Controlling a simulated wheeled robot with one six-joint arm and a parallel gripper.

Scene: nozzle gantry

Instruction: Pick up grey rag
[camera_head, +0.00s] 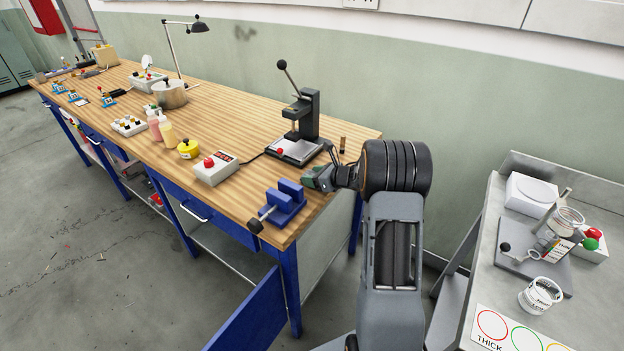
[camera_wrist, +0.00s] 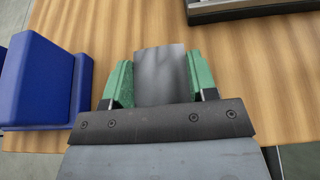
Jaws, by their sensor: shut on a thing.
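The grey rag (camera_wrist: 162,76) shows in the wrist view as a smooth dark grey piece between the two green fingers. My gripper (camera_wrist: 161,82) is shut on it, with a finger against each side. In the head view my gripper (camera_head: 319,178) is over the right end of the wooden workbench (camera_head: 235,108), between the blue vise and the black press. I cannot make out the rag clearly in the head view. I cannot tell whether it touches the bench top.
The blue vise (camera_head: 285,203) stands close to my gripper at the front corner; it also shows in the wrist view (camera_wrist: 38,80). The black press (camera_head: 303,125) is behind. A control box (camera_head: 215,170) with a red button stands left. A grey side table (camera_head: 490,255) holds jars.

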